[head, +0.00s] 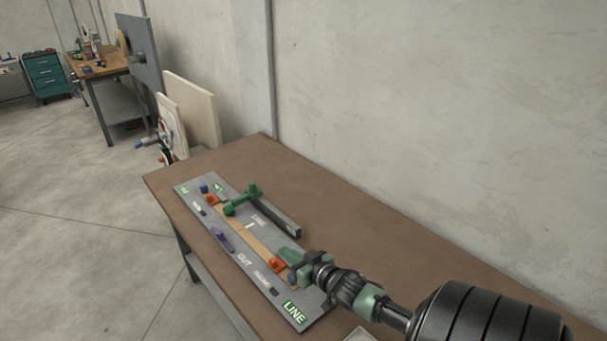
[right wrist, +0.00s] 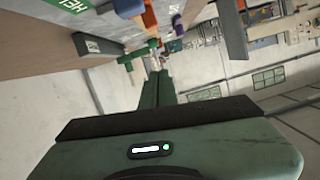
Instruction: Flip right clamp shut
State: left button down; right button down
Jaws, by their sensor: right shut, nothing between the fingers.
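The right clamp (head: 277,264) is an orange-red block at the near end of the wooden strip (head: 252,238) on the grey board. A small blue piece (head: 291,279) sits beside it. My right gripper (head: 288,256) is shut and empty, close to this clamp; I cannot tell whether they touch. Its narrow green fingers (right wrist: 158,86) lie together in the right wrist view, with an orange part (right wrist: 149,15) beyond them. The gripper partly covers the clamp area, so whether its lever is up or down is unclear. My left gripper is not in view.
The grey board (head: 262,219) lies on a brown table (head: 220,158). Another orange clamp (head: 211,199), a green handle (head: 241,201) with a dark bar (head: 277,216), and a purple piece (head: 222,239) are on it. A wall stands behind. The table's far left is clear.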

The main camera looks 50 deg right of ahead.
jog(key=v, duration=0.6)
jog(key=shift+a+b, duration=0.15)
jog(key=shift+b, duration=0.2)
